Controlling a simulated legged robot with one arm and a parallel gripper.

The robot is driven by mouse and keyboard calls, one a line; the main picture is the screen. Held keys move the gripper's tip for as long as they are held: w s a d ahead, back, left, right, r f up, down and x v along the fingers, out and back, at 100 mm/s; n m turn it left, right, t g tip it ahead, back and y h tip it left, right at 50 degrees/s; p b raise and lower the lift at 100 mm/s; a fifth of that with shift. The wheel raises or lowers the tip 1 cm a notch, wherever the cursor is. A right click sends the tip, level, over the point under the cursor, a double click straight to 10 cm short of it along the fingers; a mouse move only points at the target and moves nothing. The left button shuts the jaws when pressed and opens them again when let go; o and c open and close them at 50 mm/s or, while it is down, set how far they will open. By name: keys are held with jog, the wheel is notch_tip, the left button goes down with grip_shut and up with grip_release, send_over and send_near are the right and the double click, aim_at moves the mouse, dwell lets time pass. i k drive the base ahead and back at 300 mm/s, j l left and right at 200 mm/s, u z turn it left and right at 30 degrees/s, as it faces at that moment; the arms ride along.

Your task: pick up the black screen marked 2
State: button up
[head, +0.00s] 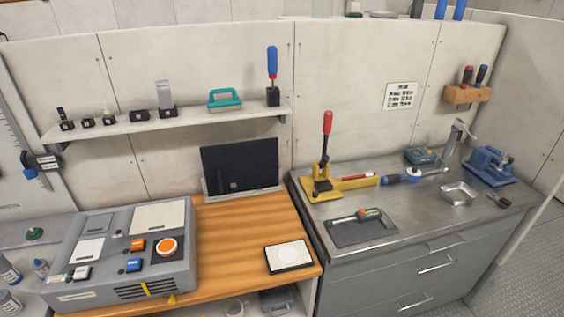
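A black screen (240,163), a dark flat rectangular panel, stands upright at the back of the wooden worktop in the head view. It leans slightly against the wall behind it, or stands close to it; I cannot tell which. Its lower edge sits in a grey holder or ledge (243,194). A small pale mark shows near its lower left, too small to read as a number. My gripper is not in view, and nothing is seen touching the screen.
A grey device with an orange knob (168,246) stands left on the wooden worktop (240,225). A black-framed white pad (288,256) lies near its front edge. A shelf (170,127) with small tools hangs above. A yellow press with a red handle (322,180) stands right, on the metal counter.

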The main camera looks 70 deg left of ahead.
aim_at(243, 167)
jog(key=u, duration=2.65)
jog(key=i+j+z, duration=0.25)
jog(key=i+z, duration=0.25)
jog(key=i+j+z, duration=0.45)
jog(key=i+j, duration=0.05)
jog(key=i, duration=0.05)
